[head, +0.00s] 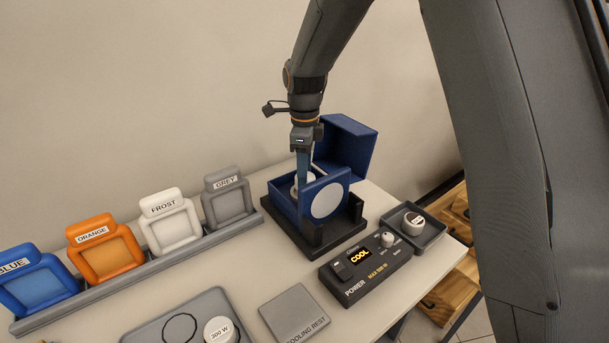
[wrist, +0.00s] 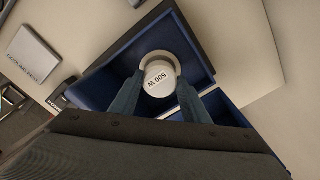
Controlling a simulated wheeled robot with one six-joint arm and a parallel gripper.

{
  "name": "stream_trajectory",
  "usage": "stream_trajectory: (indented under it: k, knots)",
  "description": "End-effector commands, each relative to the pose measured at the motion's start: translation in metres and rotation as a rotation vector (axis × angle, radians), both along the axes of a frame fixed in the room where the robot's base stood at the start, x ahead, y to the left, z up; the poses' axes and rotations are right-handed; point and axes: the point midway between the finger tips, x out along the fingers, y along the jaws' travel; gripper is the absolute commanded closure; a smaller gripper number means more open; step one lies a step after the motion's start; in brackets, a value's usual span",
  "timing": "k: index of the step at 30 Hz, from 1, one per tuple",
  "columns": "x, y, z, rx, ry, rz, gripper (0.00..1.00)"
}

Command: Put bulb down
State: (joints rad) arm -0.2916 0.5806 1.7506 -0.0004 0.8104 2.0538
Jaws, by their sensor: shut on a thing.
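The bulb (wrist: 158,77) is white, with "500 W" on its end. In the wrist view it sits between the two fingers of my gripper (wrist: 162,98), which are shut on it. A pale ring surrounds it inside the blue lamp housing (wrist: 112,75). In the head view my gripper (head: 303,178) points down into the open housing (head: 283,203), and only a little of the bulb shows behind the wall. I cannot tell whether the bulb is seated. The grey cooling rest (head: 295,312) is bare; it also shows in the wrist view (wrist: 36,54).
The housing's lid (head: 346,148) stands open behind my gripper. A black control box (head: 365,268) reads "COOL". A small tray (head: 431,235) at right holds a white round piece (head: 413,222). Another bulb (head: 219,330) lies in the front tray (head: 155,331). Coloured frames (head: 105,250) stand along the left.

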Motion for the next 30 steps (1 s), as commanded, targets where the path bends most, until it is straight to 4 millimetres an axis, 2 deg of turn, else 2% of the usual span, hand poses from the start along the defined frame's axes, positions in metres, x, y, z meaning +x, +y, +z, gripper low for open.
stream_trajectory:
  k: [4, 16, 17, 20, 30]
  knots:
    - [-0.001, 0.000, -0.016, 0.000, 0.001, 0.000, 0.81]
    - [0.000, 0.000, -0.022, 0.000, 0.000, 0.000, 0.81]
    - [0.000, 0.000, -0.022, 0.000, 0.000, 0.000, 0.56]
    - [0.000, 0.000, -0.022, 0.000, 0.000, 0.000, 0.39]
    - [0.000, 0.000, -0.019, 0.000, -0.001, 0.000, 0.39]
